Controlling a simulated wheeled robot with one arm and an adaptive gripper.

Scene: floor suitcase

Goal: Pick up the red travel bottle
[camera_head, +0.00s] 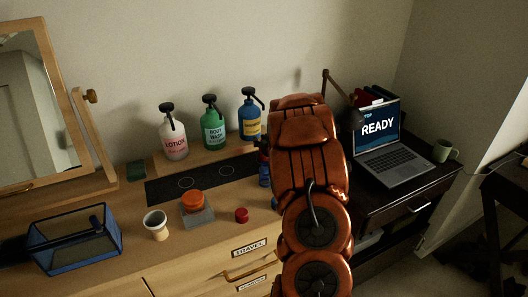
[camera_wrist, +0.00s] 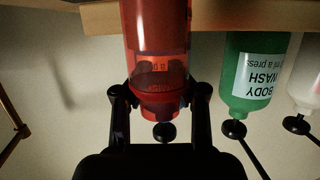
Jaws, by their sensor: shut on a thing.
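The red travel bottle (camera_wrist: 157,45) is translucent red and fills the middle of the wrist view, which shows the scene upside down. My gripper (camera_wrist: 159,98) has one dark finger on each side of the bottle and is shut on it. The bottle's far end runs out of the top of the wrist view, so I cannot tell whether it touches the table.
Lotion (camera_head: 173,138), green body wash (camera_head: 213,130) and blue (camera_head: 250,118) pump bottles stand at the back. A slim blue bottle (camera_head: 264,170) is beside my arm. A blue mesh basket (camera_head: 75,240), cup (camera_head: 156,225) and red cap (camera_head: 241,214) are forward. A laptop (camera_head: 385,145) is right.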

